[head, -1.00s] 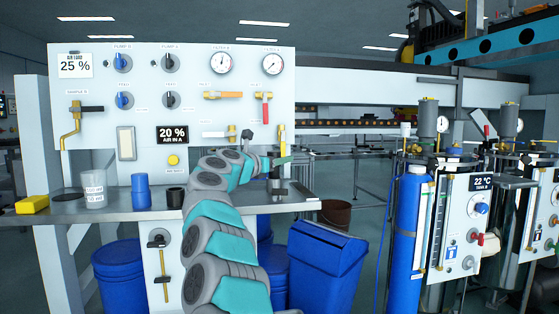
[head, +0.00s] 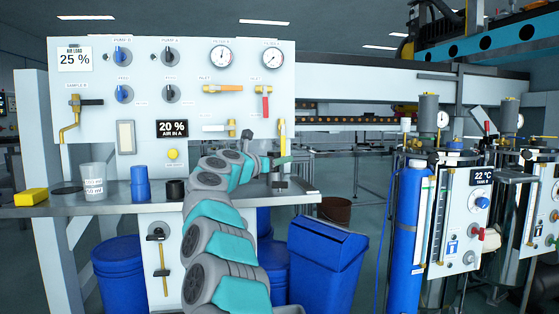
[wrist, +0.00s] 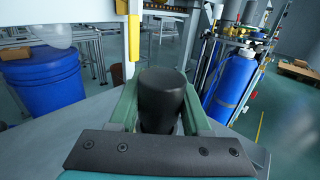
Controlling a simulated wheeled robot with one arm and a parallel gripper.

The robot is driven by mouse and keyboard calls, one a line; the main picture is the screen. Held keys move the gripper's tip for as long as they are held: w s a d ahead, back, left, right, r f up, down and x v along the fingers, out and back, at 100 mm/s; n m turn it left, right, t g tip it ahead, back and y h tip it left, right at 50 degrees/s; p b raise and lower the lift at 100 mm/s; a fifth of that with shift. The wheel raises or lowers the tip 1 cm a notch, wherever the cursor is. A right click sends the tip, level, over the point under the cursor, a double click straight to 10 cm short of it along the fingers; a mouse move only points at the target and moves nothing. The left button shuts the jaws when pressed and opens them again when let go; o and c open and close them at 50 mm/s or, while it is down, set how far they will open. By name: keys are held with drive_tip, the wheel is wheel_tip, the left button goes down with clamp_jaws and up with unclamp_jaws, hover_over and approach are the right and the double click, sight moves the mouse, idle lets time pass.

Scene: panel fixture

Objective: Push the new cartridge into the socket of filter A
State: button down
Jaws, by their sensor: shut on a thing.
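My gripper (wrist: 158,95) is shut on a dark, round-topped cylinder that looks like the cartridge (wrist: 162,85) in the wrist view. Its green fingers lie on either side of it. In the head view my gripper (head: 281,161) is at the panel's lower right, beside an upright yellow-and-white post (head: 282,140). The post also shows beyond the cylinder in the wrist view (wrist: 133,30). The socket of filter A cannot be made out. My arm covers part of the lower panel.
Blue bins (head: 326,260) stand below. Tanks and a blue gas cylinder (head: 407,225) are at right.

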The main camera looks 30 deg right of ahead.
drive_tip(key=shift+f+b, duration=0.7)
drive_tip(key=shift+f, duration=0.1)
drive_tip(key=shift+c, duration=1.4)
unclamp_jaws()
drive_tip(key=shift+s+a+f+b, duration=0.15)
drive_tip(key=shift+a+b, duration=0.2)
drive_tip(key=shift+a, duration=0.25)
drive_tip(key=b+v, duration=0.1)
drive_tip(key=v, duration=0.5)
drive_tip(key=shift+s+a+b, duration=0.15)
drive_tip(key=shift+a+b, duration=0.05)
drive_tip(key=shift+b, duration=0.1)
